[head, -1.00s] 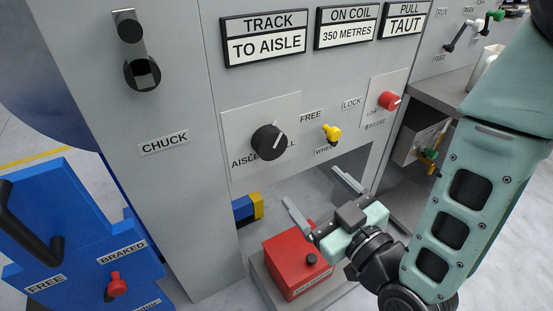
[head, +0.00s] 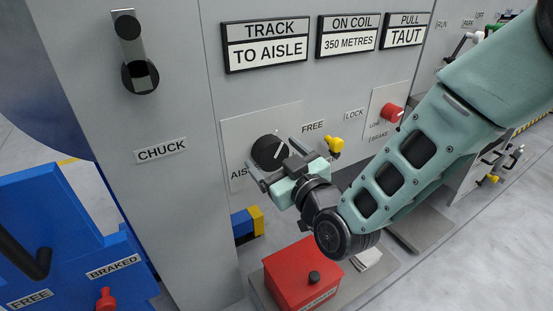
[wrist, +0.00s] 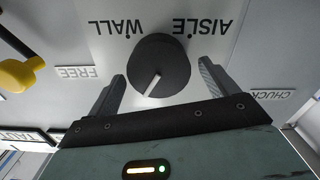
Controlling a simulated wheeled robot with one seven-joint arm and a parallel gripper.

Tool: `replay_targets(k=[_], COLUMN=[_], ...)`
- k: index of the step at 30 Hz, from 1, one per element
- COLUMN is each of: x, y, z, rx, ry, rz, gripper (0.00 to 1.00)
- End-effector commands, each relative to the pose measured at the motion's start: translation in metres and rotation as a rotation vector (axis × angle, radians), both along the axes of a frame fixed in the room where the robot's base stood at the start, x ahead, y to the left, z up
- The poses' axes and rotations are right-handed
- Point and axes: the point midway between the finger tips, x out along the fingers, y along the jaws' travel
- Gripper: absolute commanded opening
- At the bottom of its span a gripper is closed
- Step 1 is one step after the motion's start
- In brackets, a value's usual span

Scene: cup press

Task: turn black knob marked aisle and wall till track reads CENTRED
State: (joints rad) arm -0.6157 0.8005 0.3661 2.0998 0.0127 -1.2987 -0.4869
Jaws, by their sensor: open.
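The round black knob (head: 268,152) with a white pointer line is on a pale plate on the grey cabinet front. The track sign (head: 265,46) reads TO AISLE. My gripper (head: 272,163) is open in front of the knob and hides part of it and most of its lettering. In the wrist view the knob (wrist: 165,60) appears between the two fingertips, with a gap on each side. The words WALL and AISLE appear upside down beyond it, and the white line points towards my gripper. I cannot tell how deep the fingers reach around the knob.
A yellow knob (head: 334,145) is close to the right of my gripper, with a red knob (head: 392,112) further right. A black chuck lever (head: 133,50) is at upper left. A red box (head: 303,273) stands below. A blue unit (head: 70,230) is at lower left.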

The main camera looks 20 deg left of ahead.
Motion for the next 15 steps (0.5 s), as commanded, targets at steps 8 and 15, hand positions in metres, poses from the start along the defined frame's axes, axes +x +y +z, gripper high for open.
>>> replay_targets(k=[8,15], x=[-0.0001,-0.0002], y=[0.0,-0.0002], z=[-0.0001,-0.0002], rx=[0.0,0.001], ry=[0.0,0.002], rz=[0.0,0.0], gripper=[0.63,0.41])
